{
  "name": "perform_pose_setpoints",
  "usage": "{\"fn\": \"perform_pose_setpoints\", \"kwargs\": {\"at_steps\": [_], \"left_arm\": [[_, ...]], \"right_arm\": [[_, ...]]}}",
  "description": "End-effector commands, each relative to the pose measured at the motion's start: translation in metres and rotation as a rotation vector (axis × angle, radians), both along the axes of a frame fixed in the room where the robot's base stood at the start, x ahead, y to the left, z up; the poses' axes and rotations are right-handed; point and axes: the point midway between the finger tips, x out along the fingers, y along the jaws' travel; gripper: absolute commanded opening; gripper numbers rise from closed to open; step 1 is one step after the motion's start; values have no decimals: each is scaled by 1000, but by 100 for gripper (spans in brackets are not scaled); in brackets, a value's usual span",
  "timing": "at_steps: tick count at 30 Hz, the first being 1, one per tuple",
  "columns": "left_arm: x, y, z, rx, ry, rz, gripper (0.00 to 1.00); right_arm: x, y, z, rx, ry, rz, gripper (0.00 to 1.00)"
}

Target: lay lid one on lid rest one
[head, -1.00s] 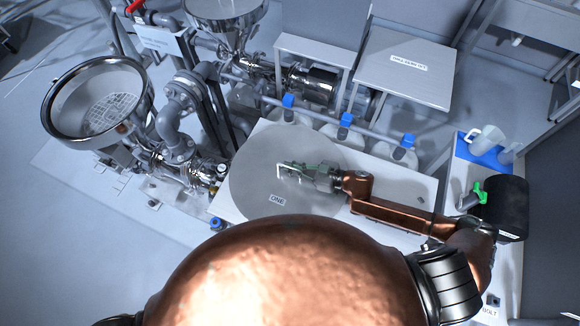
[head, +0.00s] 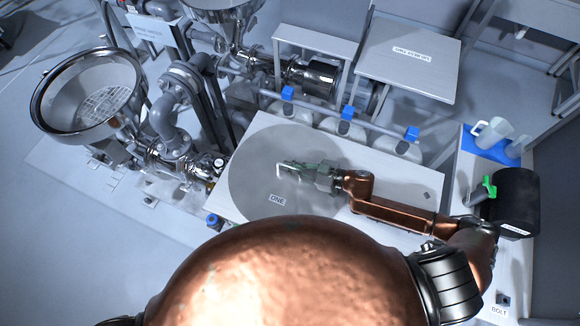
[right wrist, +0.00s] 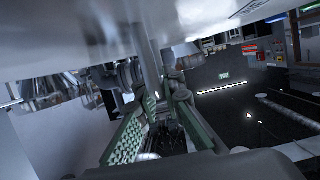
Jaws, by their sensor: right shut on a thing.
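Lid one (head: 262,190) is a large flat grey disc marked "ONE", in the middle of the head view above a white-topped bench (head: 400,195). My right gripper (head: 300,170) is shut on its handle near the disc's middle. In the right wrist view the green-padded fingers (right wrist: 160,120) close around a handle post, with the pale disc (right wrist: 70,30) across the top. I cannot tell whether the disc touches the bench. A stand (head: 415,55) at the upper right carries a label too small to read surely. My left gripper is out of view.
An open steel hopper (head: 38,105) with a grid inside is at the left, another (head: 228,15) at the top. Blue-capped jugs (head: 345,125) stand behind the disc. A side counter (head: 460,170) at the right holds a pitcher (head: 492,132) and a black cylinder (head: 516,200).

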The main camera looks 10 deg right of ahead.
Motion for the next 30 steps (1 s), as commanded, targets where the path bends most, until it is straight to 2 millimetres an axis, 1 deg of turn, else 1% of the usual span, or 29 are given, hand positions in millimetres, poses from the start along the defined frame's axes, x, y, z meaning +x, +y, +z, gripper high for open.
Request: {"fn": "perform_pose_setpoints", "kwargs": {"at_steps": [1, 18, 19, 21, 27, 30], "left_arm": [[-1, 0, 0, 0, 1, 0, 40], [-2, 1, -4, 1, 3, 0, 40], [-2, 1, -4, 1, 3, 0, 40], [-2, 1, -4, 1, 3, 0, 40], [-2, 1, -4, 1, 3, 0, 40], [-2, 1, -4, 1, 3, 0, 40]], "right_arm": [[1, 1, 3, 3, -4, 2, 0], [1, 1, -7, 4, -3, 1, 0], [1, 1, -7, 4, -3, 1, 10], [1, 1, -7, 4, -3, 1, 15], [0, 0, -8, 2, -1, 1, 28], [0, 0, -8, 1, -1, 0, 28]]}}
